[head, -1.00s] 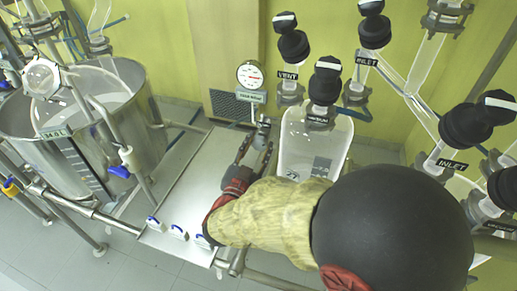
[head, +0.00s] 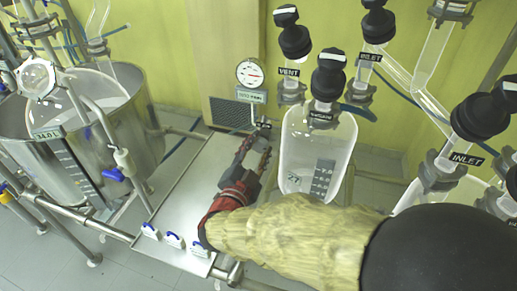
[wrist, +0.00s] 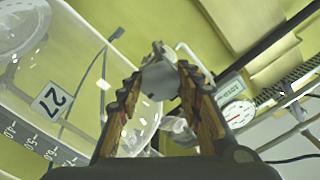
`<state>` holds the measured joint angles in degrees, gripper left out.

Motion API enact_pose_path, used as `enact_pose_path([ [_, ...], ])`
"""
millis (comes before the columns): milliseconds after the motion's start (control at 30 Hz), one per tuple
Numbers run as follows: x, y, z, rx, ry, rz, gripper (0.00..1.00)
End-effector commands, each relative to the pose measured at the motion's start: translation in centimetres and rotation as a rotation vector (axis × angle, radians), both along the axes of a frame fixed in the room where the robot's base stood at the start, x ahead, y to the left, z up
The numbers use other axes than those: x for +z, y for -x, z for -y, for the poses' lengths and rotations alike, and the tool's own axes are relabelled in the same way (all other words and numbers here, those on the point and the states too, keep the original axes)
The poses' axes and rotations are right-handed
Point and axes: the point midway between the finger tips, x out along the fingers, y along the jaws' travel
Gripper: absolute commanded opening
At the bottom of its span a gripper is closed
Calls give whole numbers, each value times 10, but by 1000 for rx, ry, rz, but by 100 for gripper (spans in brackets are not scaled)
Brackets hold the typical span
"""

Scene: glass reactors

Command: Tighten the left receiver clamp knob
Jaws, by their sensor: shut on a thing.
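A glass receiver (head: 312,150) with a printed scale hangs in the middle of the head view. A small grey clamp knob (wrist: 160,78) sits between my fingertips in the wrist view. My gripper (head: 256,148) reaches up to the left of the receiver, beside the grey fitting below the gauge. Its two fingers (wrist: 155,95) lean inward and are shut on the knob. The fingers hide part of the knob, and its turn angle cannot be told.
A round pressure gauge (head: 250,72) stands just above the fitting. A steel tank (head: 118,120) is at left. A steel tray table (head: 190,190) with several blue-and-white clips lies below. Black-capped valves (head: 293,35) crowd the right.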

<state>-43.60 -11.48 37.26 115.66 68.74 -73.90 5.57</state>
Motion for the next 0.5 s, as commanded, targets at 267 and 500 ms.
enact_pose_path([
  [267,0,0,0,1,1,-1,10],
  [500,0,0,0,0,1,0,48],
])
